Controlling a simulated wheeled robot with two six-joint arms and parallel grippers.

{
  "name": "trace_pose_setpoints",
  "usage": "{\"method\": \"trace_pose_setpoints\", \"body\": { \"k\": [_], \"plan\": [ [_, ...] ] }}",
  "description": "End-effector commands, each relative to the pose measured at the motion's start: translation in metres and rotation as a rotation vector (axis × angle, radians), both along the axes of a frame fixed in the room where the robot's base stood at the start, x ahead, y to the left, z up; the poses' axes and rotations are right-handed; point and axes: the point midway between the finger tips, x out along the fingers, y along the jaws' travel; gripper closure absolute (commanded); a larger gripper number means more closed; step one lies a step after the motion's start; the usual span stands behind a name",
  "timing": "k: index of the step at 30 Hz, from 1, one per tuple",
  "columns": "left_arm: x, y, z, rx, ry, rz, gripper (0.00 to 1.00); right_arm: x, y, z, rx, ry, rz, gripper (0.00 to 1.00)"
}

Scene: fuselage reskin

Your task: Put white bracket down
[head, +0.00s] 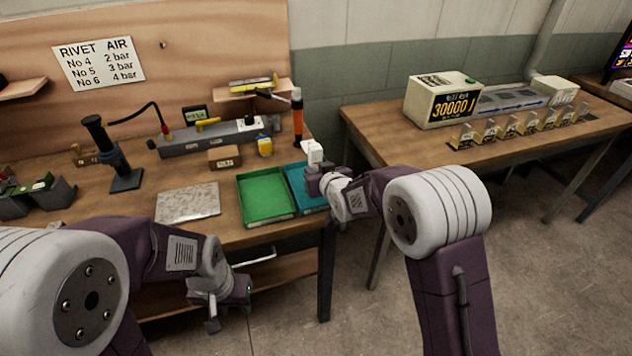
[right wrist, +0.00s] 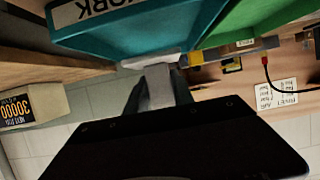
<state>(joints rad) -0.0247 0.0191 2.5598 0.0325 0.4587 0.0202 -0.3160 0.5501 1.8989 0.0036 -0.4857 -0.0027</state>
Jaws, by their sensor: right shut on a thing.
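The white bracket (head: 313,152) is in my right gripper (head: 318,178), above the back part of the teal tray (head: 304,190). In the right wrist view the jaws (right wrist: 158,88) are shut on the bracket (right wrist: 150,62), a pale piece partly hidden between them. The teal tray (right wrist: 130,38) fills the top of that view. I cannot tell whether the bracket touches the tray. My left gripper (head: 226,305) hangs in front of the bench, low and away from the trays; its jaw opening is unclear.
A green tray (head: 265,198) stands directly left of the teal one. A speckled plate (head: 188,203) lies further left. A small cardboard box (head: 225,156), a yellow item (head: 265,146) and an orange-black tool (head: 297,118) stand behind. A second table (head: 390,135) is to the right, across a gap.

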Motion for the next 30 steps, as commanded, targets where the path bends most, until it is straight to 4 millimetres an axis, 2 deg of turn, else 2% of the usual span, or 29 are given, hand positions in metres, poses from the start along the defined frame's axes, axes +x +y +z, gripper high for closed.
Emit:
{"method": "trace_pose_setpoints", "body": {
  "k": [4,9,11,23,24,26,30],
  "plan": [
    [0.000,0.000,0.000,0.000,0.000,0.000,0.64,0.003,0.000,-0.003,0.001,-0.003,0.000,1.00],
    [0.000,0.000,-0.004,0.000,0.000,0.000,0.64,0.002,0.000,-0.033,0.000,0.001,0.000,1.00],
    [0.000,0.000,-0.004,0.000,0.000,0.000,0.64,0.003,0.000,-0.039,0.000,-0.001,0.000,1.00],
    [0.000,0.000,-0.009,0.000,0.000,0.000,0.64,0.003,0.000,-0.045,0.001,-0.004,0.000,1.00],
    [0.000,0.000,-0.008,0.000,0.000,0.000,0.64,0.002,0.000,-0.045,0.000,-0.001,0.000,0.66],
    [0.000,0.000,-0.008,0.000,0.000,0.000,0.64,0.002,0.000,-0.045,0.000,0.000,0.000,0.49],
    [0.000,0.000,-0.008,0.000,0.000,0.000,0.64,0.002,0.000,-0.045,0.000,0.000,0.000,0.49]
  ]
}}
